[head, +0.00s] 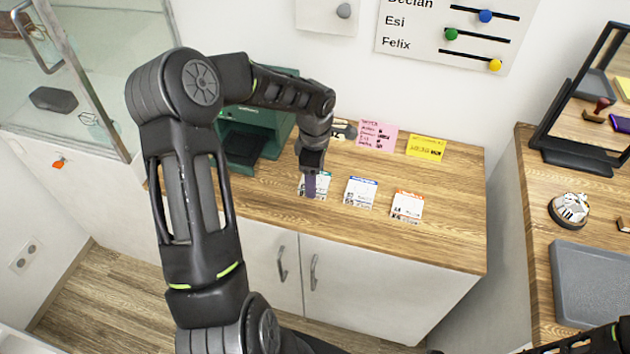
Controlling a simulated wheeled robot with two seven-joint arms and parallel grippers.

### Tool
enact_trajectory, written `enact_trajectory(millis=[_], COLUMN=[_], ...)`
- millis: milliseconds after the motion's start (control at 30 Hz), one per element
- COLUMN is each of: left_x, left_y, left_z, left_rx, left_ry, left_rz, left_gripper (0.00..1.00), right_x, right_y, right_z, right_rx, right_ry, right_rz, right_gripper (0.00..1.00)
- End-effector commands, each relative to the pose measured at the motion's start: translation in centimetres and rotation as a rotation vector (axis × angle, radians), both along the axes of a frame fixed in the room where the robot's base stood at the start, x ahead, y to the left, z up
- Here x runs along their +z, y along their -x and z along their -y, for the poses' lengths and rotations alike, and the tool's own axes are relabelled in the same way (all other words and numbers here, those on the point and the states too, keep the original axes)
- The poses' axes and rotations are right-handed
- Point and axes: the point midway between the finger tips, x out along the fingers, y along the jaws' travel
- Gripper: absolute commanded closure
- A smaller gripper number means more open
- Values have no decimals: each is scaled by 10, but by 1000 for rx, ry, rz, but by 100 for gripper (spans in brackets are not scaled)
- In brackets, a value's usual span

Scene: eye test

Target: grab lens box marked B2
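I cannot make out any box marked B2 in the head view. My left arm comes in from the left and reaches over the wooden counter. My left gripper (310,186) points down at a white card with a teal header (322,181) and partly covers it. I cannot tell whether its fingers touch the card or are open or shut. A card with a blue header (360,193) and one with an orange header (407,206) lie to the right. Part of my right arm shows at the bottom right corner; its gripper is out of view.
A green machine (240,145) stands behind my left arm. Pink (377,135) and yellow (426,148) notes are at the counter's back. A glass cabinet (100,60) with a dark object (53,99) is left. The right desk holds a mirror, a grey tray (595,280) and a round item (569,209).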

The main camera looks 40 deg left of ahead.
Motion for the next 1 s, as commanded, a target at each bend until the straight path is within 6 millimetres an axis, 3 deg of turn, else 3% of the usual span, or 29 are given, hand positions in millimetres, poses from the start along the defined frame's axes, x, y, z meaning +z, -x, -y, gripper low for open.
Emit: enact_trajectory(millis=[267,700,1000], left_x=[19,95,100], left_y=[-1,-1,0], left_z=[0,0,0], left_rx=[0,0,0], left_ry=[-3,-1,0], left_rz=[4,2,-1], left_gripper=[75,75,75], right_x=[-4,-14,-14], right_y=[0,-1,-1], right_z=[0,0,0], right_rx=[1,0,0], right_ry=[-1,-1,-1], right_rz=[1,2,2], right_gripper=[64,64,64])
